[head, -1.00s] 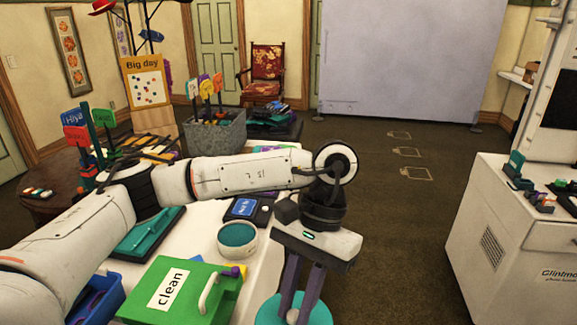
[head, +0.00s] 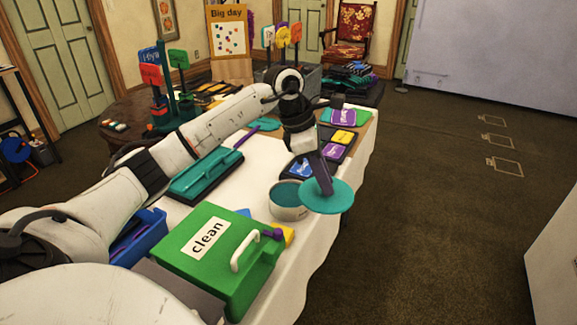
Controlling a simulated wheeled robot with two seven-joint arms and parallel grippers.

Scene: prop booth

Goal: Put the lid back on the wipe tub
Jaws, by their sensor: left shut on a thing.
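The wipe tub (head: 287,212) is a short pale round tub on the white-covered table, with a teal top surface. The lid (head: 337,202) is a flat teal disc. My left gripper (head: 323,184) is shut on the lid and points down. The lid is just right of the tub, and its left edge overlaps the tub's right rim in the picture. The lid looks raised and nearly level. The exact gap between lid and tub cannot be told. The fingertips' grip on the lid is partly hidden. My right gripper is not in view.
A green box marked "clean" (head: 208,248) stands in front of the tub. A teal case (head: 206,175) and a blue bin (head: 137,242) are to the left. A dark tray (head: 346,151) with cards lies behind. Open floor is to the right.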

